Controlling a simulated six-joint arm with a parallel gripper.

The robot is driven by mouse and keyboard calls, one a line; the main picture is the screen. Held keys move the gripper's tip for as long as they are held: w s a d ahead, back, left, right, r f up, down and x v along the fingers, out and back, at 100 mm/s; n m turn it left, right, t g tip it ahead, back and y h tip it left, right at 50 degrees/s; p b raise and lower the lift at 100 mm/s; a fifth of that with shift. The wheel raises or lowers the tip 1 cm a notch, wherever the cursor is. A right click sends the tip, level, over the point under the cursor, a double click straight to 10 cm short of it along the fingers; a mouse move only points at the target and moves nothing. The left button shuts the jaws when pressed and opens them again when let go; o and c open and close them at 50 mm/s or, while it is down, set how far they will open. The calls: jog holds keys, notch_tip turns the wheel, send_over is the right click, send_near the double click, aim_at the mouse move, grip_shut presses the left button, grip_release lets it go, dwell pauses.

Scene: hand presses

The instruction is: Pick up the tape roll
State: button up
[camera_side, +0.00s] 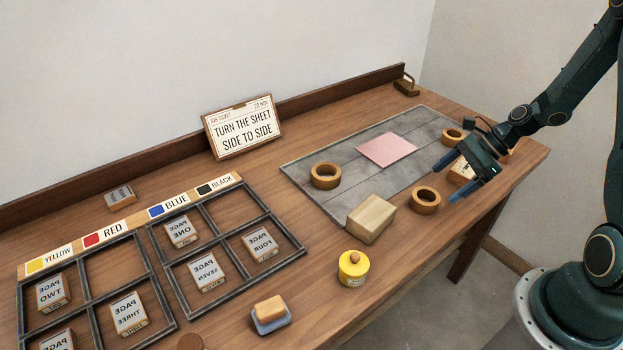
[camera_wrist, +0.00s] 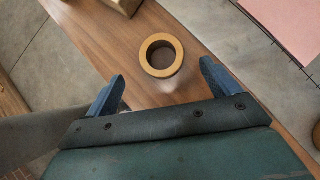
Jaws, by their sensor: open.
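A tan ring that looks like a tape roll (camera_side: 426,207) lies flat on the bare wood in front of the grey slab. In the wrist view this tape roll (camera_wrist: 149,62) sits just beyond the fingertips, roughly centred between them. My gripper (camera_side: 449,180) is open and empty, above and to the right of the roll in the side view. Both blue fingers of my gripper (camera_wrist: 162,74) show in the wrist view, apart from the roll. Similar tan rings lie on the slab at its left (camera_side: 325,182) and right (camera_side: 453,141).
A wooden block (camera_side: 370,218) stands left of the roll. A pink sheet (camera_side: 387,149) lies on the grey slab (camera_side: 350,195). A pale block (camera_side: 461,172) is partly hidden behind my gripper. A yellow tin (camera_side: 353,269) is near the table's front edge.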

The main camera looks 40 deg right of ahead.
aim_at(426, 196)
jog(key=shift+x, duration=1.2)
jog(key=shift+x, duration=2.6)
jog(key=shift+w, duration=0.1)
jog(key=shift+r, duration=0.1)
jog(key=c, duration=1.1)
jog(key=shift+r, duration=0.1)
notch_tip(426, 196, up, 20)
jog(key=shift+f, duration=0.1)
